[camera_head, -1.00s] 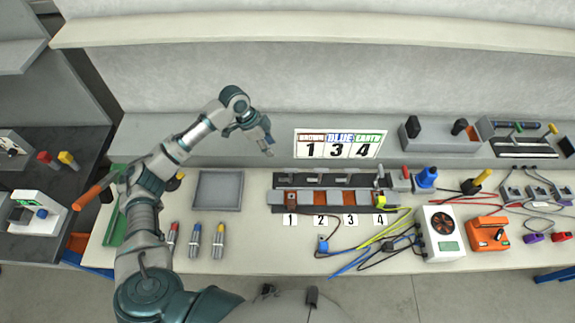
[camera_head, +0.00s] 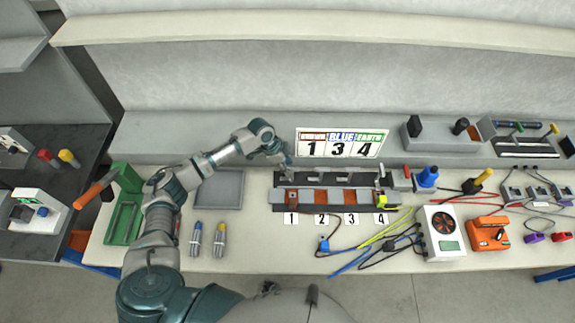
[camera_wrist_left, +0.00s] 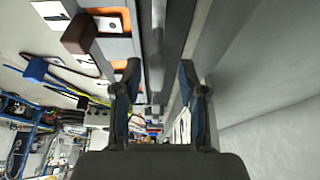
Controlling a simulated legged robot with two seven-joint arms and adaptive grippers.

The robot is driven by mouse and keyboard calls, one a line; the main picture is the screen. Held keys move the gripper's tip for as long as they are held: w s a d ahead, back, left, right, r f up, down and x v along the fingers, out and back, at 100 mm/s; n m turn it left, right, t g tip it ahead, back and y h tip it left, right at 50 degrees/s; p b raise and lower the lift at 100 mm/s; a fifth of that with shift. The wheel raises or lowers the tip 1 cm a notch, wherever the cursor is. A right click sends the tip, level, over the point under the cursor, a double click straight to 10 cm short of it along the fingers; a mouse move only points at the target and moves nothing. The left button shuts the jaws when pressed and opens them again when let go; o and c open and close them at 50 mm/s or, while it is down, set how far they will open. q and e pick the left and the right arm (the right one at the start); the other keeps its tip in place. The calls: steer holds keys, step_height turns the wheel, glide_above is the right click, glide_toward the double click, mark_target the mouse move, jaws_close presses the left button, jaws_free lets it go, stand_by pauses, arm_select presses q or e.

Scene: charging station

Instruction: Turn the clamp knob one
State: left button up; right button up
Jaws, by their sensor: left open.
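The grey clamp block (camera_head: 334,207) lies on the bench, with orange slots above number cards 1 to 4. My left gripper (camera_head: 284,164) is at the back left end of the block, by position 1. It hides the clamp knob there in the head view. In the left wrist view my left gripper (camera_wrist_left: 158,88) is open, its two dark fingers on either side of a grey metal rod-like part (camera_wrist_left: 155,55). I cannot tell whether they touch it. The orange slots (camera_wrist_left: 118,21) show left of the fingers. My right gripper is not in view.
A sign (camera_head: 340,143) reading brown 1, blue 3, earth 4 stands behind the block. A grey tray (camera_head: 220,188) lies to its left. The wall behind is close. The front of the bench is partly clear.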

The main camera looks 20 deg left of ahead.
arm_select(q)
steer(key=shift+d, duration=0.25)
steer(key=c, duration=0.6)
steer(key=shift+d+r, duration=0.1)
steer(key=shift+d, duration=0.1)
jaws_close()
steer(key=shift+d+r, duration=0.1)
steer(key=shift+d, duration=0.1)
steer(key=shift+a, duration=0.1)
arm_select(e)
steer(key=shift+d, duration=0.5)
